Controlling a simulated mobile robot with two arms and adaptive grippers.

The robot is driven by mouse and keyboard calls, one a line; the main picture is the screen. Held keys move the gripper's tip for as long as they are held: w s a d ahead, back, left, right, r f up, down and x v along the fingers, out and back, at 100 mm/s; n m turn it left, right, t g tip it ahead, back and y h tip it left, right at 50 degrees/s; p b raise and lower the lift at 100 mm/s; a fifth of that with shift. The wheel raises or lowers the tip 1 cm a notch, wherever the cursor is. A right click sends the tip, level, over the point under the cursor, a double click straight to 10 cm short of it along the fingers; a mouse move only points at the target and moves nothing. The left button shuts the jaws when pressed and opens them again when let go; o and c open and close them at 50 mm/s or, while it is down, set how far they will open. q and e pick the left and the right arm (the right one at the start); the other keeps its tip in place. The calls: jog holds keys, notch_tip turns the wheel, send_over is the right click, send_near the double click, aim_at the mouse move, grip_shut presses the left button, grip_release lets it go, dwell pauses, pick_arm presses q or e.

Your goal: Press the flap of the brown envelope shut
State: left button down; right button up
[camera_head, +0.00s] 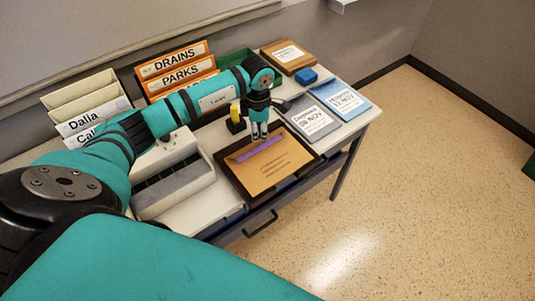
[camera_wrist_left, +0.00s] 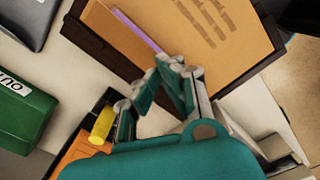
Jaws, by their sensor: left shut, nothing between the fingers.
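The brown envelope (camera_head: 268,166) lies on a dark tray (camera_head: 231,178) on the desk. A purple strip (camera_head: 258,149) runs along the envelope near its far edge. My left gripper (camera_head: 259,136) reaches over from the left and points down at the envelope's far edge, beside the strip. Its fingers are shut and empty. In the left wrist view the fingertips (camera_wrist_left: 178,66) are close to the end of the purple strip (camera_wrist_left: 136,31) on the envelope (camera_wrist_left: 205,40). I cannot tell whether they touch it. The flap's exact position is partly hidden by the gripper. My right gripper is not in view.
A yellow-topped object (camera_head: 235,113) stands just left of the gripper. Grey (camera_head: 308,119) and blue (camera_head: 340,100) labelled folders lie to the right. A blue block (camera_head: 307,75) and a brown box (camera_head: 288,56) are behind. File holders (camera_head: 170,67) and a grey slotted rack (camera_head: 175,185) stand left.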

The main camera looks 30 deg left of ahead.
aim_at(260, 142)
pick_arm(q)
jog(key=shift+f, duration=0.2)
jog(key=shift+f+b, duration=1.8)
jog(key=shift+f, duration=0.3)
jog(key=shift+r, duration=0.2)
jog(key=shift+r+p, duration=2.9)
jog(key=shift+r, duration=1.5)
